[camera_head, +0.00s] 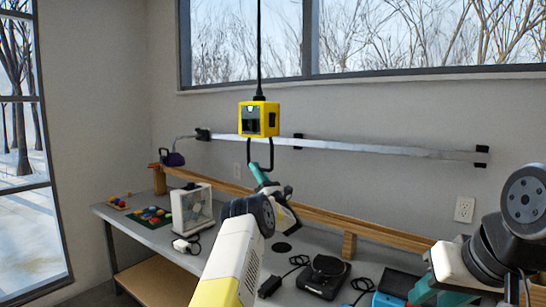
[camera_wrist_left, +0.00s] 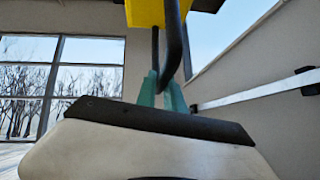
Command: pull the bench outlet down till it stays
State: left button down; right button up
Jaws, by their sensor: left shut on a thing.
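The bench outlet (camera_head: 259,118) is a yellow box with dark sockets, hanging on a black cord from above in the head view. A black loop handle (camera_head: 271,155) hangs under it. My left gripper (camera_head: 259,171) is shut on the lower part of this handle, just below the box. In the left wrist view the green fingers (camera_wrist_left: 162,92) close around the black handle (camera_wrist_left: 172,45), with the yellow outlet (camera_wrist_left: 145,12) above. My right gripper (camera_head: 418,292) is low at the right, partly hidden by my arm, and its fingertips are hard to make out.
A grey workbench (camera_head: 130,222) runs along the wall below. A metal rail (camera_head: 380,149) crosses the wall behind the outlet.

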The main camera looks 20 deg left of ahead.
pick_arm(q)
jog(key=shift+f, duration=0.7)
jog(key=c, duration=1.5)
grip_release()
jog(key=shift+o, duration=0.2)
jog(key=shift+d, duration=0.1)
jog(key=v, duration=0.7)
jog(key=shift+d+f, duration=0.15)
jog(key=shift+f, duration=0.1)
jog(key=shift+s+d, duration=0.1)
jog(key=shift+s, duration=0.05)
